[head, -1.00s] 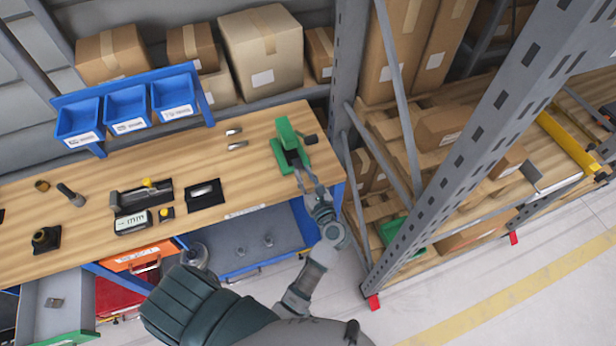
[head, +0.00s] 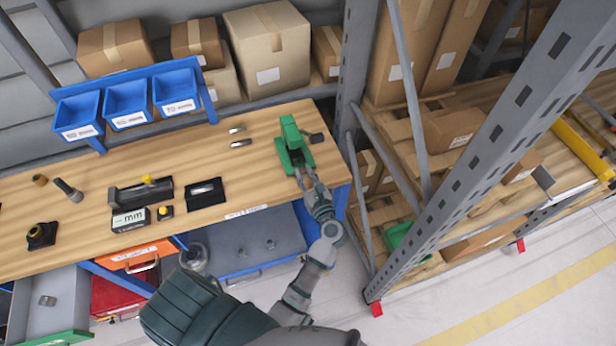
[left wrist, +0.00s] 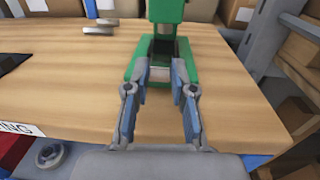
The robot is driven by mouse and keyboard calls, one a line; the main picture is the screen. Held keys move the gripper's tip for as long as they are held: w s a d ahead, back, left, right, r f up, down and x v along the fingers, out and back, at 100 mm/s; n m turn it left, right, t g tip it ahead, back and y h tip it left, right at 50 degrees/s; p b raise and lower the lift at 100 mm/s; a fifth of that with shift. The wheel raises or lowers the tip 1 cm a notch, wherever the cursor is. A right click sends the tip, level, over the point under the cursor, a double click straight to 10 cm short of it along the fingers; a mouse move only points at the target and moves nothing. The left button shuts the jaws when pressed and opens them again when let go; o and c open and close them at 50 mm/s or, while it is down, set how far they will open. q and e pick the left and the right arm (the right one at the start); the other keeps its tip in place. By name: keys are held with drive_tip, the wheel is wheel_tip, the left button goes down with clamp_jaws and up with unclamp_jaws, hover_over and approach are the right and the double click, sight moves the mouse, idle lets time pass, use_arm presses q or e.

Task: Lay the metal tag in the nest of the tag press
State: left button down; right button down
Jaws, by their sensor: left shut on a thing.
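The green tag press (head: 291,143) stands near the right end of the wooden bench. It also shows in the left wrist view (left wrist: 166,12), straight ahead, with its green base under the fingertips. My left gripper (head: 308,178) reaches to the front of the press. In the left wrist view my left gripper (left wrist: 161,68) has its fingers apart, with a pale, shiny metal tag (left wrist: 160,73) between the tips, over the press base. The nest is mostly hidden by the tag and fingers, and I cannot tell whether the tag touches it. My right gripper is not in view.
Two loose metal pieces (head: 239,136) lie left of the press. Blue bins (head: 127,105) stand behind. A grey rack upright (head: 470,175) rises close on the right.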

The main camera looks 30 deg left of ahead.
sight(305, 169)
use_arm(q)
drive_tip(key=shift+w+d+x, duration=0.1)
drive_tip(key=shift+w+x, duration=0.05)
drive_tip(key=shift+x, duration=0.75)
drive_tip(key=shift+w+d+x, duration=0.1)
drive_tip(key=shift+w+x, duration=0.05)
drive_tip(key=shift+x, duration=0.8)
drive_tip(key=shift+w+a, duration=0.2)
drive_tip(key=shift+a, duration=0.25)
drive_tip(key=shift+f, duration=0.1)
drive_tip(key=c, duration=0.9)
unclamp_jaws()
drive_tip(key=shift+d, duration=0.1)
drive_tip(key=v, duration=0.7)
drive_tip(key=shift+s+d, duration=0.15)
drive_tip(key=shift+d, duration=0.15)
